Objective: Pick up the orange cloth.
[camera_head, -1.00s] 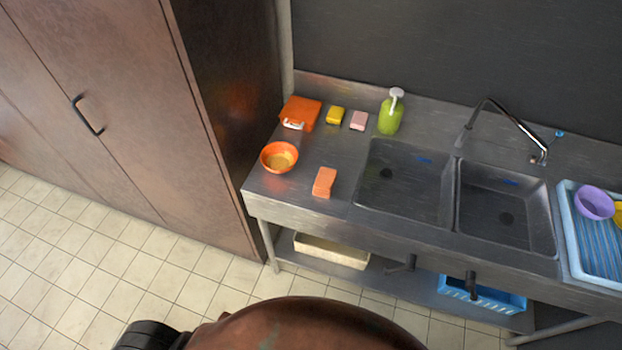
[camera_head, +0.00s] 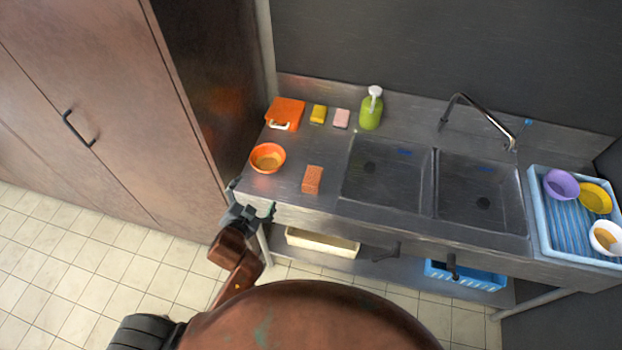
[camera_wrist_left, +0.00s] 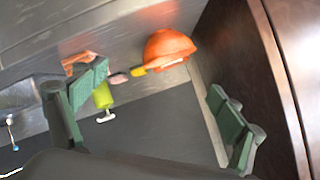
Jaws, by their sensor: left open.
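A small orange folded piece (camera_head: 313,180), which I take for the orange cloth, lies near the front edge of the steel counter, left of the sinks. In the left wrist view the orange cloth (camera_wrist_left: 78,61) is partly hidden behind a green finger pad. My left gripper (camera_head: 252,204) is open and empty at the counter's front left corner, left of the cloth and apart from it. Its two fingers spread wide in the left wrist view (camera_wrist_left: 160,88). My right gripper is not in view.
An orange bowl (camera_head: 267,158) stands left of the cloth. Behind are an orange item with a white handle (camera_head: 285,113), yellow (camera_head: 318,114) and pink (camera_head: 341,118) sponges and a green soap bottle (camera_head: 371,110). A brown cabinet (camera_head: 110,100) stands left; sinks (camera_head: 388,170) lie right.

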